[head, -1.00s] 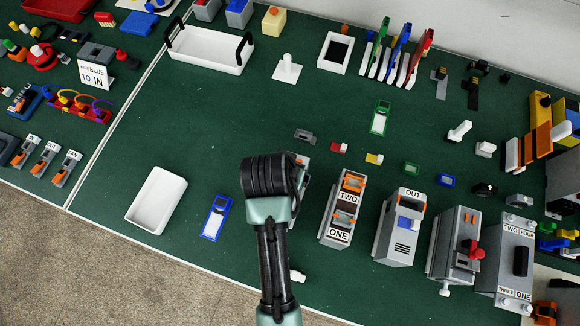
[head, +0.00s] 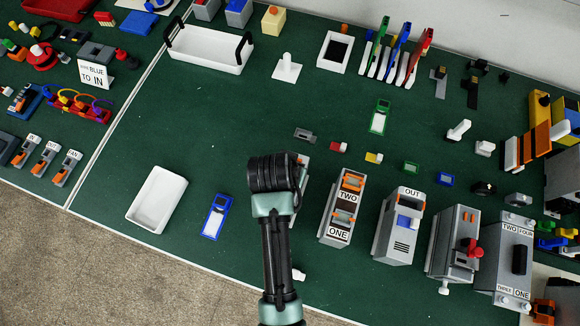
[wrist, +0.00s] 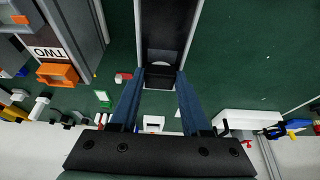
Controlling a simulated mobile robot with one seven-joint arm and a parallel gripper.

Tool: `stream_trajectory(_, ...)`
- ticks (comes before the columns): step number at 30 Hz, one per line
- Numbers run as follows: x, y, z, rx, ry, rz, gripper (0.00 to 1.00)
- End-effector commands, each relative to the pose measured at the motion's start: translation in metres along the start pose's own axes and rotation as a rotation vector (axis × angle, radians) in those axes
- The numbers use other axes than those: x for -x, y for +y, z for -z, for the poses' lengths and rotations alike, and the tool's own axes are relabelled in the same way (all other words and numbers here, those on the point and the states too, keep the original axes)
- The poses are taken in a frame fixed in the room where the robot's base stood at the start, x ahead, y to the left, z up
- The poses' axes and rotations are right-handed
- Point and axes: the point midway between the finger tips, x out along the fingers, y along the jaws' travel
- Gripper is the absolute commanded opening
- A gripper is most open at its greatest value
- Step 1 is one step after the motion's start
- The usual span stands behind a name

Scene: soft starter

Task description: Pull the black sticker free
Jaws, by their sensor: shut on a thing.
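In the wrist view, the two blue fingers of my gripper (wrist: 161,76) are shut on a small black piece, which I take to be the black sticker (wrist: 160,83). It sits at the near end of a grey housing (wrist: 166,10) with a dark face. I cannot tell whether the black piece still touches the housing. In the head view, my wrist and arm hide the fingers and the held piece. Only a strip of a grey device (head: 304,160) shows just right of my wrist.
Right of my arm stand the TWO/ONE device (head: 342,208), the OUT device (head: 400,228) and a grey device with a red knob (head: 453,245). An empty white tray (head: 157,200) and a blue-framed plate (head: 216,217) lie to the left.

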Motion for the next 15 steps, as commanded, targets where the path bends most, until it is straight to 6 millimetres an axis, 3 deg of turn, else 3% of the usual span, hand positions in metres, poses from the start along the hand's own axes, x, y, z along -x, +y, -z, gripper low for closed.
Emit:
stream_trajectory(4,0.0001,0.0002,-0.0001,0.000,0.000,0.000,0.00)
stream_trajectory(5,0.0001,0.0002,-0.0001,0.000,0.000,0.000,0.41)
stream_trajectory(12,0.0001,0.0002,-0.0001,0.000,0.000,-0.001,0.00)
stream_trajectory(15,0.0002,0.0002,0.0000,0.000,0.000,-0.001,0.00)
